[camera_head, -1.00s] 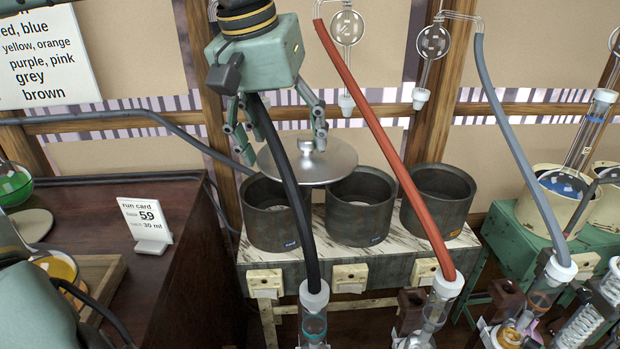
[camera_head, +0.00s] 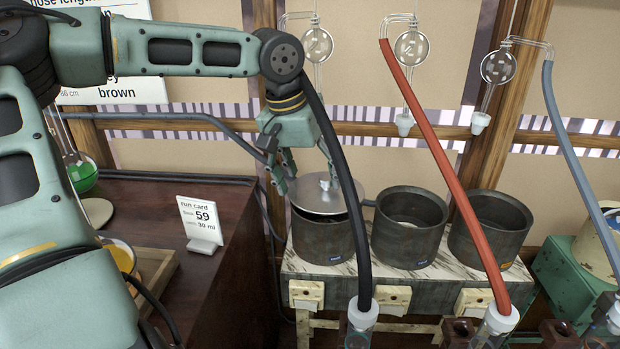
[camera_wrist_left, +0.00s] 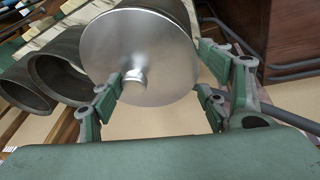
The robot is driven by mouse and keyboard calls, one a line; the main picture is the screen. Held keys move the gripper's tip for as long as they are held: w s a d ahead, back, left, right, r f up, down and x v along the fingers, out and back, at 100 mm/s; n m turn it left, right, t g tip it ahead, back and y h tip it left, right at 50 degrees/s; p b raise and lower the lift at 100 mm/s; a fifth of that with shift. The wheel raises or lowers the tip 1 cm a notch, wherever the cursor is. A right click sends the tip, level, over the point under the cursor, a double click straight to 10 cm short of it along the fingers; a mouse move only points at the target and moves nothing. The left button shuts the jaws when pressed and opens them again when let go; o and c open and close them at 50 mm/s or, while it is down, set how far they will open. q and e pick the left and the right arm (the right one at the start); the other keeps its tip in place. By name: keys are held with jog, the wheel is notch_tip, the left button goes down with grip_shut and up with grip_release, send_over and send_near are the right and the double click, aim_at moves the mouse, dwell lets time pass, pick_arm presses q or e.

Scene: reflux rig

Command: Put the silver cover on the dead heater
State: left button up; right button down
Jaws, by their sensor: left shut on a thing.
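The silver cover (camera_head: 312,201) is a round metal disc with a knob. It lies over the mouth of the leftmost dark heater (camera_head: 322,241), at or just above the rim; I cannot tell whether it rests there. My left gripper (camera_head: 306,181) is shut on the cover from above, partly hidden by the black hose. In the left wrist view the cover (camera_wrist_left: 165,55) and its knob show between the fingers (camera_wrist_left: 160,97). The middle heater (camera_head: 408,232) and the right heater (camera_head: 503,218) are open on top. Which heater is dead I cannot tell. My right gripper is not in view.
The black hose (camera_head: 345,190) crosses in front of the left heater. A red hose (camera_head: 450,170) crosses before the right heater. The heaters stand on a marbled bench (camera_head: 440,270) with switches on its front. A run card (camera_head: 200,222) stands on the dark table at left.

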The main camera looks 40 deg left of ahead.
pick_arm(q)
jog(key=shift+w+f, duration=0.1)
jog(key=shift+f, duration=0.3)
jog(key=shift+f, duration=0.3)
jog(key=shift+f, duration=0.25)
jog(key=o, duration=1.2)
jog(key=shift+r, duration=0.1)
jog(key=shift+r, duration=0.35)
jog(key=v, duration=1.2)
jog(key=shift+r, duration=0.2)
